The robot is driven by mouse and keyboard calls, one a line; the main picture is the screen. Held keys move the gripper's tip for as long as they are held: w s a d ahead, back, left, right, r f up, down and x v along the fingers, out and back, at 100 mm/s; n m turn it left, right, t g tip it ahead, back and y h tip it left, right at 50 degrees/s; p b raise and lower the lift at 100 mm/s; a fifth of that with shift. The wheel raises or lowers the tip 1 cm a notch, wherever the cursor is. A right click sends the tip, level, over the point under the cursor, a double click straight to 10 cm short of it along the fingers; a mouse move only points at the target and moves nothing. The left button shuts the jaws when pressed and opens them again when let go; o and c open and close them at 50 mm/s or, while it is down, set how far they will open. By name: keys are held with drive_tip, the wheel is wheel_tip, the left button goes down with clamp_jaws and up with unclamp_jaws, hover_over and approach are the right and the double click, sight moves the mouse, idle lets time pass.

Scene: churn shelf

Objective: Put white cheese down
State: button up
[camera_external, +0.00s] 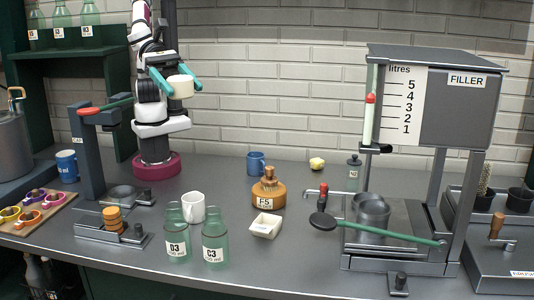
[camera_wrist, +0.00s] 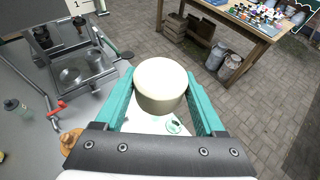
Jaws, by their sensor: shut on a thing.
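The white cheese (camera_external: 181,86) is a pale round wheel held up high in front of the brick wall, well above the counter. My gripper (camera_external: 178,78) has its teal fingers on both sides of it and is shut on it. In the wrist view the white cheese (camera_wrist: 160,84) sits between the teal fingers of my gripper (camera_wrist: 160,95), with its flat top facing the camera. Below it in that view, part of the counter is hidden by the cheese and the gripper.
Two green bottles (camera_external: 177,236), a white mug (camera_external: 194,207), an orange jar (camera_external: 268,192) and a white dish (camera_external: 266,225) stand mid-counter. The filler (camera_external: 460,110) stands at right. A press (camera_external: 88,160) stands left, near a wooden board (camera_external: 30,222) with coloured rings.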

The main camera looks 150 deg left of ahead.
drive_tip(key=w+a+f+n+y, duration=0.1)
drive_tip(key=w+a+f+y, duration=0.15)
drive_tip(key=w+f, duration=0.55)
hover_over(272, 266)
wheel_tip(272, 266, down, 16)
drive_tip(key=shift+h, duration=0.55)
wheel_tip(272, 266, down, 12)
drive_tip(key=shift+r, duration=0.25)
drive_tip(key=shift+f, duration=0.2)
drive_tip(key=o, duration=1.2)
drive_tip(key=shift+c, duration=0.2)
